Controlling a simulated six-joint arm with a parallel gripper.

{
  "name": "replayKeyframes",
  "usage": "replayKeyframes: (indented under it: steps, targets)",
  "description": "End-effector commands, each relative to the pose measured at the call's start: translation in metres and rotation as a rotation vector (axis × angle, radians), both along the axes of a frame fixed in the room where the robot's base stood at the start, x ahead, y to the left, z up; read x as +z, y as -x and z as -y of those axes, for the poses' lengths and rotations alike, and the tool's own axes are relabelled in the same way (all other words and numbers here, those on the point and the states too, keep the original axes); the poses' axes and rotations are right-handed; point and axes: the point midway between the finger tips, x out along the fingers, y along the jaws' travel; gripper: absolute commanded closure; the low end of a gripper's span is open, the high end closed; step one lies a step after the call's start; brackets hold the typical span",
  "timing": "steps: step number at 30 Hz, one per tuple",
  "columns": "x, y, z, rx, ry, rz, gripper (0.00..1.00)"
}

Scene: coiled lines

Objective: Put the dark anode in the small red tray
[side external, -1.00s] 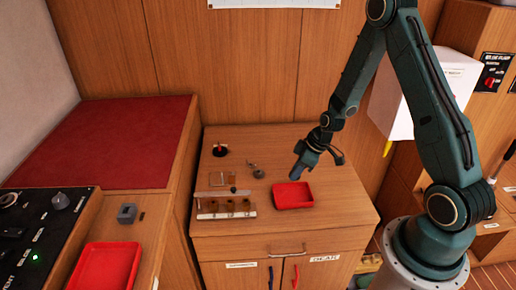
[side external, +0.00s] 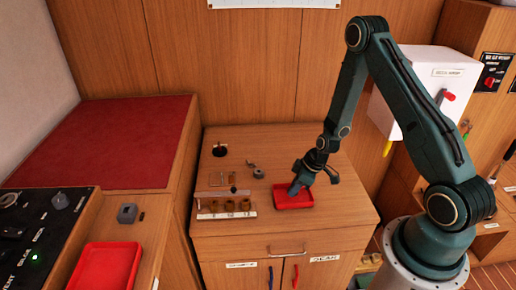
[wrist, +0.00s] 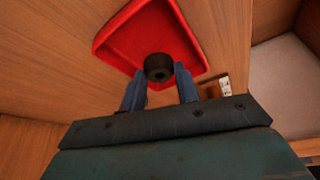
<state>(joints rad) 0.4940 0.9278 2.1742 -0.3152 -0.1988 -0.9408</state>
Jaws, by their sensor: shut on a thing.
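The dark anode (wrist: 158,67) is a short dark cylinder held between the two blue fingers of my gripper (wrist: 159,84) in the wrist view. The small red tray (wrist: 118,48) lies behind the anode in that view. In the side view my gripper (side external: 294,190) points down over the small red tray (side external: 306,204) on the wooden cabinet top. The anode is hidden by my gripper there. I cannot tell whether the anode touches the tray floor.
A rack with several brown cups (side external: 228,207) stands left of the tray. A small grey metal part (side external: 258,173) and a black round base (side external: 220,151) sit farther back. A larger red tray (side external: 106,270) lies on the left bench. The cabinet top right of the small tray is clear.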

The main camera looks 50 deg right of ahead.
Motion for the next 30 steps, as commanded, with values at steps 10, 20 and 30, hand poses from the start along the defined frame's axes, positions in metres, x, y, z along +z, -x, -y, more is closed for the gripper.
replayKeyframes:
  steps: [10, 20, 30]
  targets:
    - [-0.021, 0.000, 0.000, 0.001, 0.000, 0.000, 0.94]
    - [-0.023, 0.000, 0.000, 0.000, -0.001, 0.000, 0.94]
    - [-0.024, 0.000, 0.000, 0.000, -0.001, 0.000, 0.47]
